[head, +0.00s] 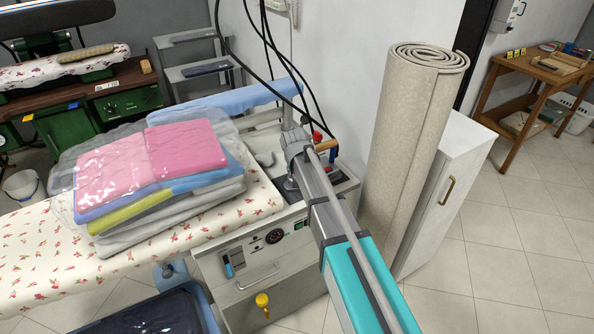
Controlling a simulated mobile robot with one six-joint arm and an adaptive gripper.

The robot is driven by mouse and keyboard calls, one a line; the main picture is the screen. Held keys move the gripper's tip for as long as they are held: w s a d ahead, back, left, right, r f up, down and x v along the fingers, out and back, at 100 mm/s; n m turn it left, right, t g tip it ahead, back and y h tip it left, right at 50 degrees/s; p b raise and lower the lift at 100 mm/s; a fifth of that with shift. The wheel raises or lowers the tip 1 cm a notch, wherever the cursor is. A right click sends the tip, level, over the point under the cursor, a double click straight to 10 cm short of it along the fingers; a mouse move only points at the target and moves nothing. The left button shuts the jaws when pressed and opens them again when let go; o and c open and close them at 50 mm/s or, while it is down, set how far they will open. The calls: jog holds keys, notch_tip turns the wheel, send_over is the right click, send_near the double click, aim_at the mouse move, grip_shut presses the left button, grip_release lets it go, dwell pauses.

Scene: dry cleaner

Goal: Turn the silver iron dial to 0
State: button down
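An iron with a wooden handle (326,146) stands on the right end of the ironing station, right behind my arm. A small red part shows beside the handle. Most of the iron's body is hidden by my arm, and I cannot make out its dial or what it is set to. My arm reaches from the bottom right up to the iron. Its far end is close to the handle, but I cannot tell whether it touches. My gripper's fingers cannot be made out.
Folded pink, blue and yellow-green clothes in clear plastic (150,165) lie on the floral ironing board (40,240). The station's front panel (262,262) has a gauge and a yellow valve. A rolled carpet (405,140) leans by a white cabinet (440,200) at right. Black cables hang behind.

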jog(key=shift+c, duration=1.6)
grip_release()
jog(key=shift+r, duration=0.1)
jog(key=s+a+r+m+h+p, duration=0.1)
jog(key=s+r+m+p, duration=0.1)
jog(key=r+m+p, duration=0.2)
jog(key=s+a+r+m+h+p, duration=0.1)
jog(key=s+r+m+p, duration=0.1)
jog(key=r+m+p, duration=0.3)
notch_tip(320, 180, up, 4)
jog(key=p, duration=0.4)
jog(key=shift+s+a+f+g, duration=0.15)
jog(key=shift+s+a+g, duration=0.15)
jog(key=shift+a, duration=0.1)
jog(key=shift+w+f, duration=0.1)
